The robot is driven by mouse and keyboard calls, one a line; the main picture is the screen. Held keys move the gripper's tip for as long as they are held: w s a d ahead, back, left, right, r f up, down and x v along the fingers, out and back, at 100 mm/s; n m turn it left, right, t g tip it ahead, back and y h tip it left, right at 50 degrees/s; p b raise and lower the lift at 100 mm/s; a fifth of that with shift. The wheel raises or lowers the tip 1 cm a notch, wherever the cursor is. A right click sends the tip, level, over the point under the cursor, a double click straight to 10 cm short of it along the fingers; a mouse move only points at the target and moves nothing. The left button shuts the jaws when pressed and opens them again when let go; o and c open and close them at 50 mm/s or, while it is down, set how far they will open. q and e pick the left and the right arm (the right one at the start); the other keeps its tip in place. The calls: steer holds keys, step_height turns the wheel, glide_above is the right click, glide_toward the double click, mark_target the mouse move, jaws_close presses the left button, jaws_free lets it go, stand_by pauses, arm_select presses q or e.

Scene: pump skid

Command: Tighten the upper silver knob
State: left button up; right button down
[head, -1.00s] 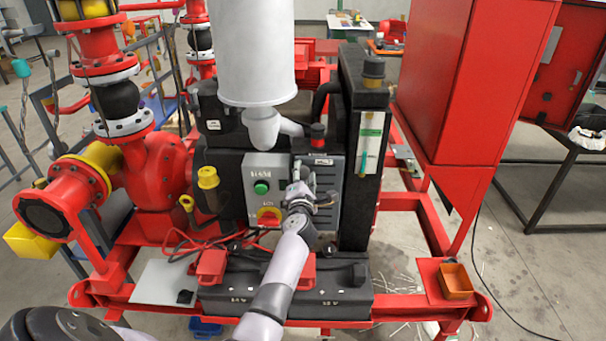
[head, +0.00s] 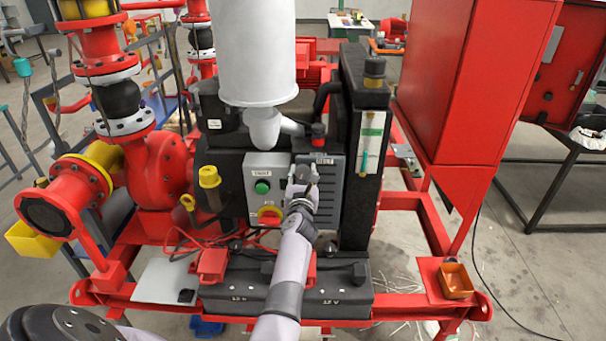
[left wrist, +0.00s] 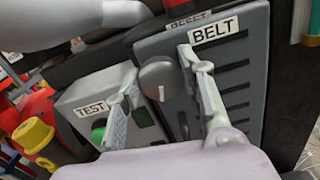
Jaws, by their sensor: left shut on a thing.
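A round dark grey knob with a pale line mark (left wrist: 160,82) is on the upper part of a grey slotted panel (left wrist: 240,90), left of the BELT label (left wrist: 216,28). It looks grey rather than bright silver. My left gripper (left wrist: 160,85) is shut on this knob, with one finger on each side of it. In the head view my left gripper (head: 302,176) reaches up to the panel (head: 328,195), with its fingers pointing at the top left of it. My right gripper is not in view.
A control box with a green button (head: 262,187) and a red-yellow switch (head: 269,214) stands close left of the gripper. A white cylinder (head: 256,50) hangs above. A tall red cabinet (head: 470,80) is at right.

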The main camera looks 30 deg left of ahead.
arm_select(q)
steer(key=shift+f+n, duration=0.15)
steer(key=shift+n, duration=0.85)
steer(key=o, duration=1.1)
steer(key=shift+o, duration=0.2)
steer(key=shift+s, duration=0.15)
steer(key=v, duration=0.7)
steer(key=shift+d, duration=0.2)
